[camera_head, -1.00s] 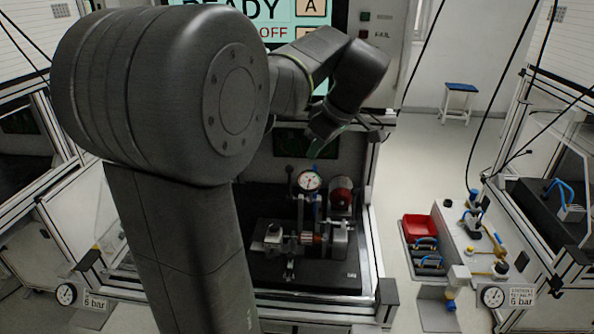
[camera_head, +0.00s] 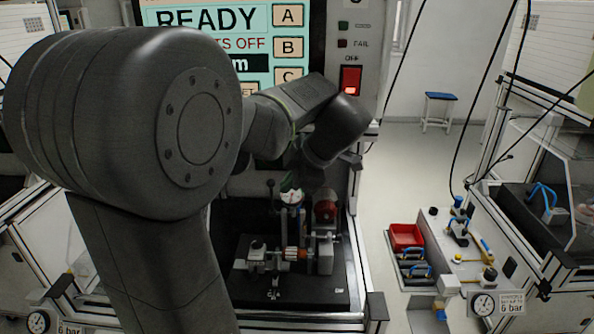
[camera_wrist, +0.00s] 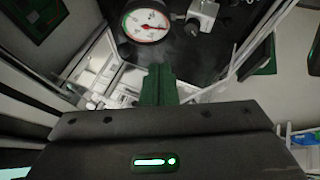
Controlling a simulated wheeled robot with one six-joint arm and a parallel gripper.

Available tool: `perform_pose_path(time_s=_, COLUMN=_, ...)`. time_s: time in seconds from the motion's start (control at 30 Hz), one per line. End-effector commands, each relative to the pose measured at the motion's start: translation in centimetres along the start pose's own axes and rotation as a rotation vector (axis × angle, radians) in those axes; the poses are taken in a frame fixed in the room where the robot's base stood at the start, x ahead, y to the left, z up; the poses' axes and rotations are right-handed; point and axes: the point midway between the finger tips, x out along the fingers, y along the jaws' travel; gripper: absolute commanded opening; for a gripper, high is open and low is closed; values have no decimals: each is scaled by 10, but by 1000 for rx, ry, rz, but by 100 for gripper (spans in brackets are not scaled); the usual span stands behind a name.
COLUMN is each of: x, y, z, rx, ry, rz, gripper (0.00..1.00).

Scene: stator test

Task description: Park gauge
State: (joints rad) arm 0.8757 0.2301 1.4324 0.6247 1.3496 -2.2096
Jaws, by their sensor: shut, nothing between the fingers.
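The dial gauge (camera_head: 291,197) has a round white face. It stands upright over the test fixture in the head view. The gauge (camera_wrist: 146,24) also shows at the top of the wrist view, with a red mark and needle on its face. My gripper (camera_wrist: 158,82) shows two green fingers closed together, with nothing between them. In the wrist view the fingertips lie just below the dial in the picture, with a visible gap. In the head view my own arm mostly hides the gripper. The fixture (camera_head: 320,260) holds a part with a copper-coloured section.
A panel screen (camera_head: 215,40) reads READY, with a red switch (camera_head: 350,80) marked OFF. At right are a red bin (camera_head: 405,236) and blue-handled tools (camera_head: 415,270). Open floor lies beyond.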

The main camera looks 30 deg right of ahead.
Motion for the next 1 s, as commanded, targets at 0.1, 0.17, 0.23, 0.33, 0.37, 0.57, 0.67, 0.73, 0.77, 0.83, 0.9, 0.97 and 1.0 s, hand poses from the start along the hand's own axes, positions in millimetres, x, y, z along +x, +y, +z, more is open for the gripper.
perform_pose_path(time_s=0.1, x=27, y=0, z=-1, rx=1, ry=3, rz=-5, gripper=0)
perform_pose_path(time_s=0.17, x=38, y=0, z=-2, rx=1, ry=2, rz=-4, gripper=0)
perform_pose_path(time_s=0.23, x=42, y=12, z=-1, rx=0, ry=1, rz=-2, gripper=0)
perform_pose_path(time_s=0.33, x=49, y=23, z=0, rx=0, ry=1, rz=-2, gripper=0)
perform_pose_path(time_s=0.37, x=50, y=25, z=0, rx=0, ry=0, rz=-1, gripper=0)
perform_pose_path(time_s=0.57, x=57, y=34, z=1, rx=1, ry=0, rz=0, gripper=0)
perform_pose_path(time_s=0.67, x=57, y=34, z=1, rx=1, ry=-1, rz=0, gripper=0)
perform_pose_path(time_s=0.73, x=57, y=34, z=1, rx=1, ry=-1, rz=0, gripper=0)
perform_pose_path(time_s=0.77, x=57, y=34, z=1, rx=1, ry=-1, rz=0, gripper=0)
perform_pose_path(time_s=0.83, x=57, y=34, z=1, rx=1, ry=-1, rz=0, gripper=0)
perform_pose_path(time_s=0.9, x=57, y=35, z=1, rx=2, ry=0, rz=-2, gripper=0)
perform_pose_path(time_s=0.97, x=56, y=37, z=1, rx=8, ry=1, rz=-12, gripper=0)
perform_pose_path(time_s=1.0, x=56, y=39, z=1, rx=13, ry=4, rz=-25, gripper=0)
